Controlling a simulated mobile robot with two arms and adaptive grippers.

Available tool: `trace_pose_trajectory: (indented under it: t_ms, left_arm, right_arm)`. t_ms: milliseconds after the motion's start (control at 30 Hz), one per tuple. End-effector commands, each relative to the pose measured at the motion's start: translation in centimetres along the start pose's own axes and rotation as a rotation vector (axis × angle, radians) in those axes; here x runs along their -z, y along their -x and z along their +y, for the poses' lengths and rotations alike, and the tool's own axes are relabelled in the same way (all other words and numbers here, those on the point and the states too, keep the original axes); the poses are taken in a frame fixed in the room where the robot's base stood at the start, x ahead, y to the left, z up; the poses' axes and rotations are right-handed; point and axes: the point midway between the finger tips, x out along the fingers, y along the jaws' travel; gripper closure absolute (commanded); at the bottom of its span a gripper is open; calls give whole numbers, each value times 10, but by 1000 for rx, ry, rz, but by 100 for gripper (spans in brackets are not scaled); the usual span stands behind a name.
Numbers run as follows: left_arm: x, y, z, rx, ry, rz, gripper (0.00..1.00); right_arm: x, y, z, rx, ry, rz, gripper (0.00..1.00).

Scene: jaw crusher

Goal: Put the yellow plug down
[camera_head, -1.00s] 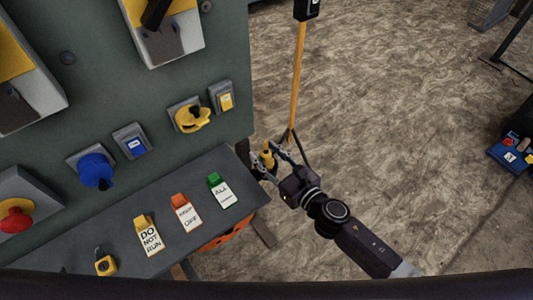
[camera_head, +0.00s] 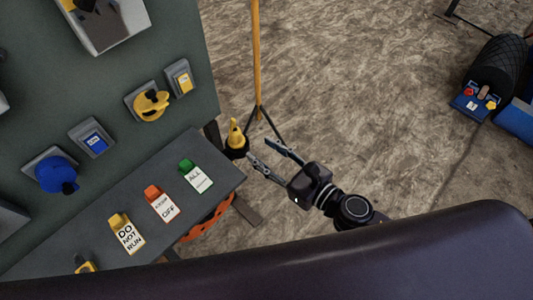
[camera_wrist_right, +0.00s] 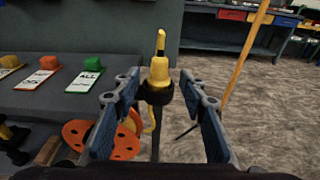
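The yellow plug (camera_head: 235,136) stands upright in a black round holder (camera_head: 236,151) just off the right end of the grey shelf. In the right wrist view the plug (camera_wrist_right: 160,66) rises from the black holder (camera_wrist_right: 157,93), which sits on a thin dark post. My right gripper (camera_head: 262,154) is open, to the right of the plug and apart from it, with its fingers pointing towards it. In the wrist view the two fingers (camera_wrist_right: 158,80) are spread, with the plug and holder showing between them. My left gripper is not in view.
A grey shelf (camera_head: 150,190) carries several lockout tags below a green panel (camera_head: 60,110) with switches. An orange perforated disc (camera_head: 205,222) hangs under the shelf. A yellow pole (camera_head: 255,55) on dark legs stands behind the plug.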

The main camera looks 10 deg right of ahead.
Motion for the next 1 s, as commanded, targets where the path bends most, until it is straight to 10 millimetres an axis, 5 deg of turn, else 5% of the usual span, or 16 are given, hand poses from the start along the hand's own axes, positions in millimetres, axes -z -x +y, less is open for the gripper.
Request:
trace_pose_trajectory:
  t_ms: [367,467,567,767,867,1000]
  left_arm:
    - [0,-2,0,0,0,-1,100]
    - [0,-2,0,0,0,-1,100]
    - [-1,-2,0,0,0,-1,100]
    - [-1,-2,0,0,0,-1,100]
    - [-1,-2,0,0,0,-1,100]
    - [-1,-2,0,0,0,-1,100]
  right_arm:
    - [0,6,-1,1,-5,2,61]
    - [18,4,-11,29,-80,28,61]
    - [64,3,-36,110,-291,91,61]
    - [220,32,-94,452,-1018,212,61]
    - [301,67,-104,679,-1400,215,61]
    - [408,133,-85,1048,-1909,138,61]
